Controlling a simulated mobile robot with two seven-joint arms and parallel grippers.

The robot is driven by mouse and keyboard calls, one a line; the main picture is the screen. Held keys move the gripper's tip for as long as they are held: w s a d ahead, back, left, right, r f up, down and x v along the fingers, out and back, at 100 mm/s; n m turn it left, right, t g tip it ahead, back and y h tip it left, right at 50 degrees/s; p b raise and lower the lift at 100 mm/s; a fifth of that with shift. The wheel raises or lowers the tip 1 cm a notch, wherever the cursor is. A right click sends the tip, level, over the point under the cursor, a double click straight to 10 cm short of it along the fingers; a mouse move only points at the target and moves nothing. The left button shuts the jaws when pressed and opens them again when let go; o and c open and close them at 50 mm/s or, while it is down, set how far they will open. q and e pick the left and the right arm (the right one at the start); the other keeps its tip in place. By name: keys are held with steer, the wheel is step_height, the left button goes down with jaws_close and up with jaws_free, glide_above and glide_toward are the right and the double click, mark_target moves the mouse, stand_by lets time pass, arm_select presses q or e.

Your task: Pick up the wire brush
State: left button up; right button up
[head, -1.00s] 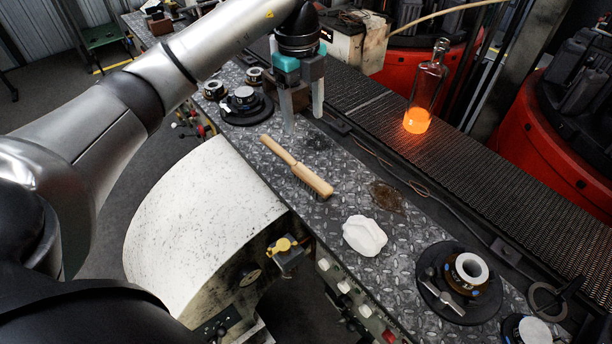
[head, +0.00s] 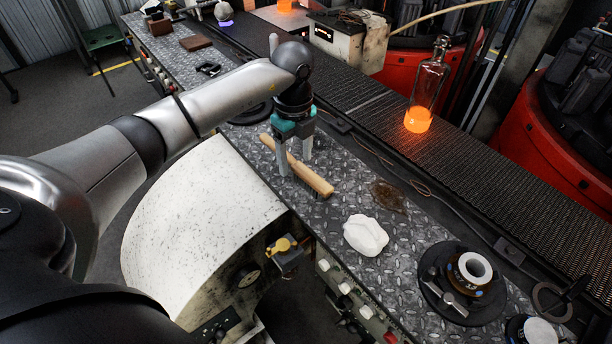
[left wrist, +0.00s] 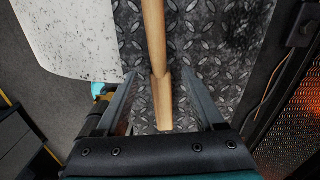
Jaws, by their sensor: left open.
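The wire brush (head: 312,178) lies on the diamond-plate table, its wooden handle pointing to the upper left and dark bristles showing under its head. My left gripper (head: 296,164) is over the brush, pointing down with its fingers apart. In the left wrist view the brush (left wrist: 159,60) runs lengthwise between the two open fingers (left wrist: 165,95), with bare plate showing on both sides of it. I cannot tell whether the fingertips touch the table. My right gripper is in neither view.
A white crumpled cloth-like lump (head: 365,235) and a round mould part (head: 462,280) lie to the right on the plate. A conveyor (head: 480,150) runs behind, with a glowing bottle (head: 424,95) on it. A pale curved cover (head: 195,225) stands in front.

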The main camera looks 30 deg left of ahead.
arm_select(q)
step_height(320, 180, down, 2)
steer(key=shift+f, duration=0.1)
jaws_close()
stand_by(0.5)
